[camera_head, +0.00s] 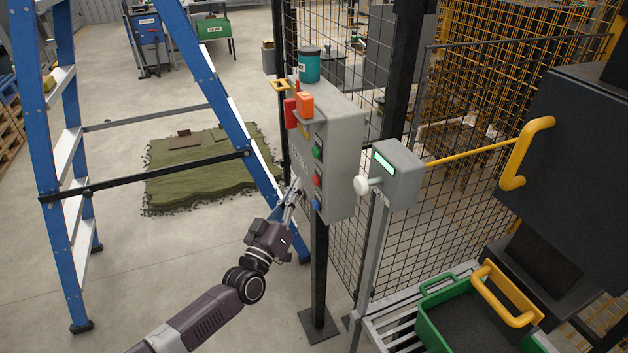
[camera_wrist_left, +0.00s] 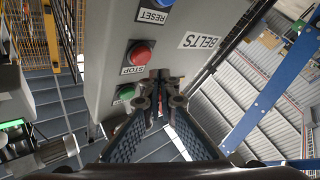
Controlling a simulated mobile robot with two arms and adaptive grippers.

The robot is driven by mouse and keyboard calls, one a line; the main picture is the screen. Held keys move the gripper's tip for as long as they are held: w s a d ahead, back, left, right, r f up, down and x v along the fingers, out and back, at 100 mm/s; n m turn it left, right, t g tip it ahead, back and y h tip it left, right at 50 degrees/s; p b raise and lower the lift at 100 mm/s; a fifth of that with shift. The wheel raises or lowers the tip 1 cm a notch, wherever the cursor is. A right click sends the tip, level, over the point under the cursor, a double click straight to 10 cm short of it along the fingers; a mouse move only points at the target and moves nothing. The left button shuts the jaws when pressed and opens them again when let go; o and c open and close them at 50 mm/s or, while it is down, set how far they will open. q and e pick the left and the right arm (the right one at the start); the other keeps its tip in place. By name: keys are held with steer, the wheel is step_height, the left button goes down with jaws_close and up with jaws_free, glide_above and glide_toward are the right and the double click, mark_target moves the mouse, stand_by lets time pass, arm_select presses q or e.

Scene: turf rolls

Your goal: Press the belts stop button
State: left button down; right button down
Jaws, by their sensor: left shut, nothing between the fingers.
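The grey control box (camera_head: 340,165) stands on a dark post and carries a column of buttons. The red stop button (camera_head: 316,181) sits between a green button (camera_head: 318,149) above and a blue button (camera_head: 316,204) below. In the left wrist view the panel appears upside down, with the red button (camera_wrist_left: 138,55) beside a STOP label and a BELTS label (camera_wrist_left: 199,41) nearby. My left gripper (camera_head: 296,186) is shut and empty, its tips close in front of the panel near the red button. I cannot tell whether they touch it. My right gripper is not in view.
A blue stepladder (camera_head: 212,100) stands left of the box. A smaller grey box (camera_head: 396,172) with a white knob stands to its right, before a mesh fence (camera_head: 345,245). Floor at lower left is clear.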

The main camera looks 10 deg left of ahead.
arm_select(q)
steer(key=s+a, duration=0.2)
steer(key=a, duration=0.1)
steer(key=shift+s+a, duration=0.1)
stand_by(0.8)
steer(key=s+a+f+m+g+y, duration=0.1)
steer(key=s+f+g, duration=0.1)
steer(key=f, duration=0.9)
steer(key=s+f+m+g+y, duration=0.1)
steer(key=s+f+g, duration=0.2)
steer(key=f, duration=0.7)
steer(key=s+a+f+m+g+y, duration=0.1)
steer(key=s+f+g, duration=0.2)
steer(key=s+f, duration=0.6)
steer(key=s+a+f+g, duration=0.15)
steer(key=s+f, duration=0.35)
steer(key=f, duration=0.7)
steer(key=s+f+g, duration=0.3)
steer(key=s+f, duration=0.3)
steer(key=s, duration=0.7)
steer(key=s+f+m+g+y, duration=0.1)
steer(key=s+f+g, duration=0.3)
steer(key=s, duration=0.9)
steer(key=s+d+f+m+g, duration=0.1)
steer(key=s+f+g, duration=0.2)
steer(key=s+f, duration=0.5)
steer(key=s, duration=0.5)
steer(key=shift+s+y, duration=0.15)
steer(key=shift+y, duration=0.25)
steer(key=shift+d, duration=0.1)
